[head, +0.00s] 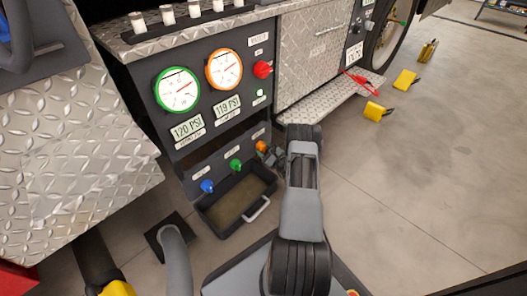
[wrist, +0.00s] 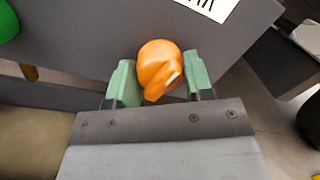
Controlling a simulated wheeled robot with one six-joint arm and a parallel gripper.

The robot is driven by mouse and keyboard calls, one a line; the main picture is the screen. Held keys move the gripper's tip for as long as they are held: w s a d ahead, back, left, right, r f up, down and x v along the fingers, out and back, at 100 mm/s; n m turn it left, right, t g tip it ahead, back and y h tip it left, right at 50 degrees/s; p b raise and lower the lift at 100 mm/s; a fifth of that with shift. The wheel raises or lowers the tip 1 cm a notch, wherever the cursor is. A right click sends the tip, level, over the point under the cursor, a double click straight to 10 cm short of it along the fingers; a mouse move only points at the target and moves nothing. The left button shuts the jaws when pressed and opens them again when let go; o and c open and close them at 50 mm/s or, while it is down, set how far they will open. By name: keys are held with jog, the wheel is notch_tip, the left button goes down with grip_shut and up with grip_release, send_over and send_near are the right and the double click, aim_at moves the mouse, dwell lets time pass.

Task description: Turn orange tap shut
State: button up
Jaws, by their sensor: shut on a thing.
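The orange tap (head: 261,146) is the rightmost of three coloured taps on the low front panel in the head view. In the wrist view the orange tap (wrist: 158,66) sits between the two green finger pads, its handle tilted, with a pale mark on its right side. My gripper (wrist: 160,82) is shut on it, one pad on each side. In the head view my gripper (head: 268,156) reaches the tap from the right and partly hides it.
A green tap (head: 235,165) and a blue tap (head: 207,186) stand to the left. A dark tray (head: 222,226) with a handle lies below the taps. Gauges and a red knob (head: 262,69) are above. Yellow blocks (head: 405,79) lie on open floor to the right.

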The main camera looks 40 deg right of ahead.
jog(key=shift+a+f+n+b, duration=0.1)
jog(key=shift+n+b, duration=0.35)
jog(key=shift+n, duration=1.05)
jog(key=shift+y, duration=0.3)
jog(key=o, duration=0.9)
jog(key=p+v, duration=0.4)
jog(key=v, duration=1)
jog(key=shift+w+r, duration=0.1)
jog(key=shift+r, duration=0.15)
